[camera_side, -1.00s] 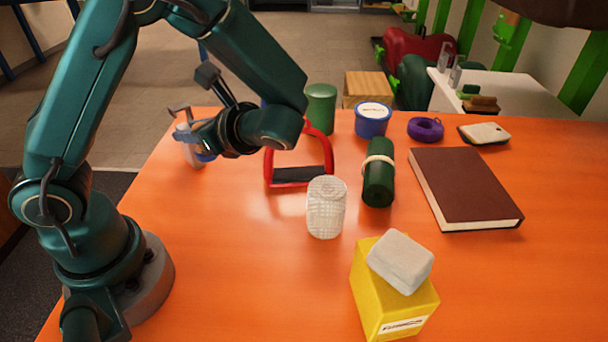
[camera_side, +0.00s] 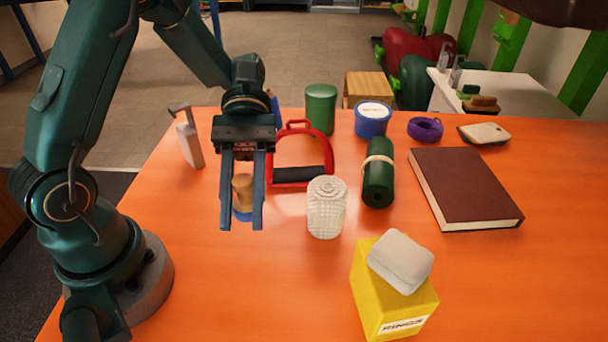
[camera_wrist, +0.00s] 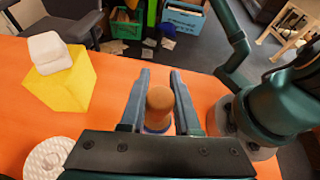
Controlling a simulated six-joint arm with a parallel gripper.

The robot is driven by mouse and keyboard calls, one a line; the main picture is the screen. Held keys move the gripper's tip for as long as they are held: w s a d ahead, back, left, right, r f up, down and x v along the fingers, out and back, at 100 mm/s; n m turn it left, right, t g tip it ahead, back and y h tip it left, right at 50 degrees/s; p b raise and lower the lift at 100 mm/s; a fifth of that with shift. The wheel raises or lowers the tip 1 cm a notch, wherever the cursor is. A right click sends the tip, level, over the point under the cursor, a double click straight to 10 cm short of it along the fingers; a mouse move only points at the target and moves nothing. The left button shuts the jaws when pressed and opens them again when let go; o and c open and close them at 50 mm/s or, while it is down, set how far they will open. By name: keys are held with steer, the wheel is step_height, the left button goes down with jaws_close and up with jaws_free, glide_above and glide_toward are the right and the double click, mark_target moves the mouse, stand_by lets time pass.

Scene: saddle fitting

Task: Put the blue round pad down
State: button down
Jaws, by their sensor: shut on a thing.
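The blue round pad (camera_side: 243,216) has a tan wooden knob on top and shows between the fingers of my gripper (camera_side: 241,226). My gripper is shut on it, with one finger on each side of the knob. In the wrist view, the knob stands between the fingers (camera_wrist: 160,73), and a bluish edge of the pad (camera_wrist: 157,130) shows below it. The pad looks roughly upright over the orange table (camera_side: 200,270). I cannot tell whether its underside touches the table.
A red stirrup (camera_side: 328,160) stands just right of my gripper, with a white textured cylinder (camera_side: 326,208) nearby. A yellow box (camera_side: 390,300) bears a white block (camera_side: 401,262). The table's front left is clear.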

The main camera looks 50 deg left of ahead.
steer(key=shift+d+f, duration=0.1)
steer(key=shift+d, duration=0.25)
steer(key=x, duration=0.4)
steer(key=w+f+x, duration=0.1)
steer(key=x, duration=0.3)
steer(key=f+x, duration=0.1)
steer(key=x, duration=0.3)
steer(key=shift+d+f, duration=0.1)
steer(key=shift+d, duration=0.1)
steer(key=shift+f, duration=2.05)
steer(key=shift+f, duration=0.1)
steer(key=c, duration=0.6)
jaws_free()
steer(key=shift+t, duration=0.3)
